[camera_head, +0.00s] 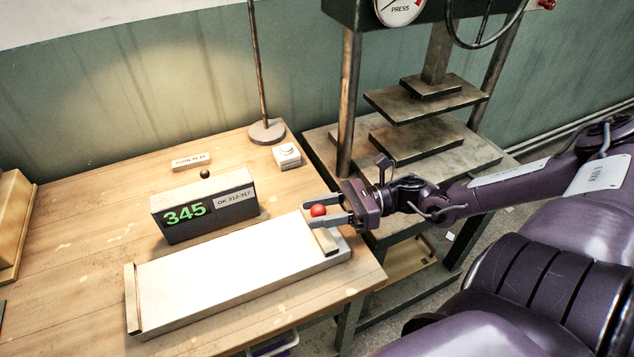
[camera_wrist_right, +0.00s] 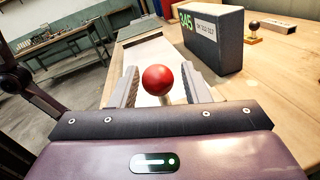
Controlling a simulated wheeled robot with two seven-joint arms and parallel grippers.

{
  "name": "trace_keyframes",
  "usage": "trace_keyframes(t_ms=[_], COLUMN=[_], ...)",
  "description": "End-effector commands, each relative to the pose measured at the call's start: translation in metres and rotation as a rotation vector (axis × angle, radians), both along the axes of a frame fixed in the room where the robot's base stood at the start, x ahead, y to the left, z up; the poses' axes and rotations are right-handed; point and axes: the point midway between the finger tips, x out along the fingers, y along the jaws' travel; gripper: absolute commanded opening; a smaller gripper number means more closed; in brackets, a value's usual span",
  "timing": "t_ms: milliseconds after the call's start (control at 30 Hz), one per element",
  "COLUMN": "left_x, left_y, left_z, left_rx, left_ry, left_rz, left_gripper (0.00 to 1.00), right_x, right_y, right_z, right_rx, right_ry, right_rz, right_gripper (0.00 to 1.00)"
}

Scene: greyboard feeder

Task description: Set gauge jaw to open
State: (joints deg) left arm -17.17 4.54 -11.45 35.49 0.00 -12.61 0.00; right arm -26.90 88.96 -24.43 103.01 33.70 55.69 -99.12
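The gauge has a long pale bed (camera_head: 225,270) on the table, with an upright end strip (camera_head: 132,300) at its left end. Near its right end is the jaw (camera_head: 326,241), a small block carrying a red ball knob (camera_head: 318,210). A dark readout box (camera_head: 185,231) behind the bed shows 345 in green and a label "OK 312-317". My right gripper (camera_head: 309,211) has its fingers on either side of the red knob. In the wrist view, the knob (camera_wrist_right: 158,80) sits between the fingers with gaps visible on both sides. My left gripper is not in view.
A press (camera_head: 415,100) stands at the back right. A lamp stand base (camera_head: 267,132), a small white button box (camera_head: 287,155) and a sign block (camera_head: 191,162) are behind the gauge. A wooden box (camera_head: 12,215) is at the far left. The table's left middle is clear.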

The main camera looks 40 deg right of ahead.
Motion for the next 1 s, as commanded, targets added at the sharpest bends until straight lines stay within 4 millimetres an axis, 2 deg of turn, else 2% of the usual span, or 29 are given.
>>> trace_keyframes(t_ms=[367,800,1000], left_x=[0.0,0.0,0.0], left_y=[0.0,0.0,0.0], left_z=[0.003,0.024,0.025], left_rx=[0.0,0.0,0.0], left_ry=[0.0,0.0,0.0], left_rz=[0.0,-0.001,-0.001], left_gripper=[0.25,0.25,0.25], right_x=[-0.002,-0.03,-0.034], right_y=[-0.003,-0.063,-0.072], right_z=[0.0,0.001,0.0], right_rx=[0.002,0.002,0.002], right_ry=[0.004,0.001,0.001], right_rz=[0.001,-0.002,0.0], right_gripper=[0.48,0.48,0.48])
